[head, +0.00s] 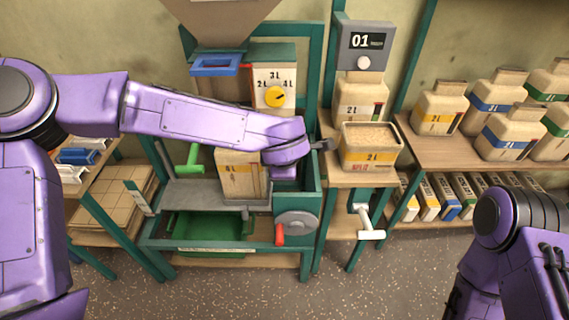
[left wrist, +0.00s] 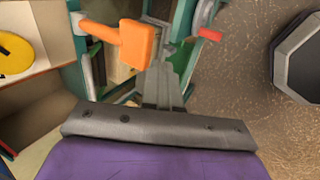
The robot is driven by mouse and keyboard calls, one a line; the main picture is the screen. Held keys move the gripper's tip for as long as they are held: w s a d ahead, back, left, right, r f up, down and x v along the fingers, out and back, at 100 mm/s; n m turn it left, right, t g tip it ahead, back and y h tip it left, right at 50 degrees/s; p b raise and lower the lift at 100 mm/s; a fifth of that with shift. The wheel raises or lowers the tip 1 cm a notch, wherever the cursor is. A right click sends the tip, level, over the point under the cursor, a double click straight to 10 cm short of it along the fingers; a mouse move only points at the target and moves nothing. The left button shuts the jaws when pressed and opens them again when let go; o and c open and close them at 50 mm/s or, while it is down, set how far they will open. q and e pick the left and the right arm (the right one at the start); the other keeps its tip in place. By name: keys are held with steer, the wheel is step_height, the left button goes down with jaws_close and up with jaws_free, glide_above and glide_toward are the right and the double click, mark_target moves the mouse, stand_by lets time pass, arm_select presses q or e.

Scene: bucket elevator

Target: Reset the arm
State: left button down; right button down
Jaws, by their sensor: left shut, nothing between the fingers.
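My left arm reaches across the front of the green-framed machine (head: 311,185) in the head view. Its gripper (head: 325,145) points right, by the left side of an open, filled 2L container (head: 370,157). I cannot tell whether they touch. In the left wrist view the gripper's fingers (left wrist: 163,88) are together and hold nothing. An orange handle (left wrist: 137,44) is close beside them there, up and to the left. A 4L container (head: 240,178) stands in the machine, partly hidden by my left arm. My right arm shows at lower right, its gripper out of frame.
A yellow dial (head: 274,96) sits above my left arm. A red crank handle (head: 280,235), a green lever (head: 192,158) and a white-handled lever (head: 371,235) stick out nearby. A scale display (head: 366,41) stands behind. Lidded containers (head: 437,109) fill the right shelf. The floor in front is clear.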

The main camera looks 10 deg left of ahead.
arm_select(q)
steer(key=s+a+f+m+t+y, duration=0.1)
steer(key=s+a+f+m, duration=0.3)
steer(key=f, duration=0.5)
steer(key=s+a+f+m+t, duration=0.1)
steer(key=s+a+f+m, duration=0.25)
steer(key=f, duration=0.65)
steer(key=s+a+f+m+g, duration=0.2)
steer(key=s+a+f, duration=0.3)
steer(key=s, duration=0.6)
steer(key=s+a+f+m+g+y, duration=0.1)
steer(key=s+a+f+m, duration=0.3)
steer(key=s, duration=0.8)
step_height(320, 180, down, 3)
steer(key=a+g, duration=0.1)
steer(key=a, duration=0.1)
steer(key=shift+s+a+r+g, duration=0.15)
steer(key=shift+s+a+g, duration=0.15)
steer(key=shift+g, duration=0.1)
steer(key=shift+m, duration=0.25)
